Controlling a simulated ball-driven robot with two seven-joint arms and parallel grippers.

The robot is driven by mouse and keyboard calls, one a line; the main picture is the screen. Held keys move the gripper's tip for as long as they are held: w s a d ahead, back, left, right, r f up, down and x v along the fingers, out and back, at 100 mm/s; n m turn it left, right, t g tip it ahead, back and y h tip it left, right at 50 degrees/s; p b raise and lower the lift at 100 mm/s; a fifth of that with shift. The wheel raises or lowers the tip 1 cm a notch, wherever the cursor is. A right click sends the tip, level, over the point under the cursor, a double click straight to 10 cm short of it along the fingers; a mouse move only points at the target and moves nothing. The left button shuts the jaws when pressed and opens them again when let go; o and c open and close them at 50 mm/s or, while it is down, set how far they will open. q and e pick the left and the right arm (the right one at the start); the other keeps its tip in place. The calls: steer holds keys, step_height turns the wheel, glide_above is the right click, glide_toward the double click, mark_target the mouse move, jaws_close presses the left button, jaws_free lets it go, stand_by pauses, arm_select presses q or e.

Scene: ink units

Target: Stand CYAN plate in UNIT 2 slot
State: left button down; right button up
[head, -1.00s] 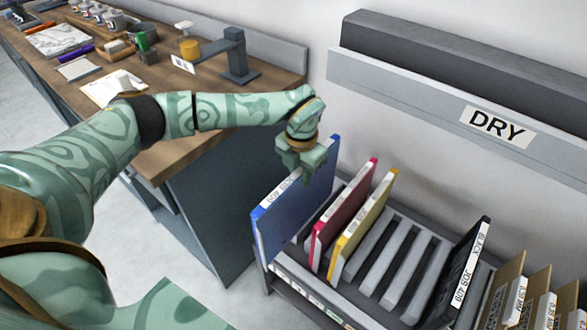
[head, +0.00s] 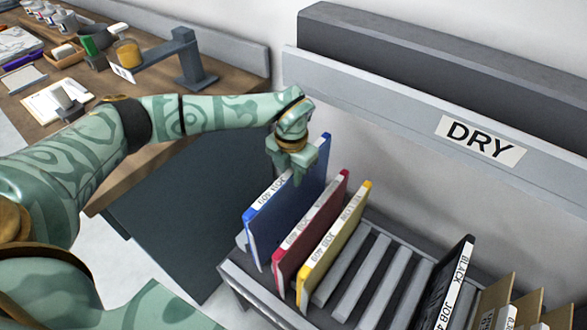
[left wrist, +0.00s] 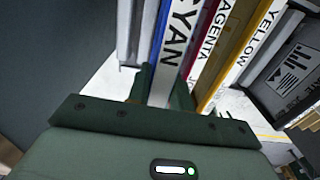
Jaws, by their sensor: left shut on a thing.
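The cyan plate (head: 289,212), blue-faced with a white label strip, stands upright at the left end of the rack (head: 262,302), beside the magenta plate (head: 312,238). My left gripper (head: 294,168) is shut on its top edge. In the left wrist view the CYAN label (left wrist: 177,42) runs up from between the fingers of my left gripper (left wrist: 160,88). The lower edge of the plate is partly hidden, so I cannot tell whether it is seated in a slot. The UNIT 2 marking is not readable. My right gripper is out of view.
The yellow plate (head: 338,245) stands right of magenta, then come several empty slots and the black plate (head: 452,285). Tan folders (head: 497,300) are at the right. A ledge marked DRY (head: 480,139) overhangs behind. A wooden bench (head: 85,125) is at the left.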

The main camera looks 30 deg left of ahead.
mark_target(292, 199)
arm_select(q)
step_height(292, 199, down, 3)
steer(key=shift+r+b, duration=0.15)
steer(key=shift+b, duration=0.6)
steer(key=shift+f+b, duration=1.2)
steer(key=shift+f, duration=2.6)
steer(key=c, duration=1.2)
jaws_free()
steer(key=shift+o, duration=0.2)
step_height(292, 199, up, 16)
steer(key=p, duration=0.5)
steer(key=shift+r, duration=0.15)
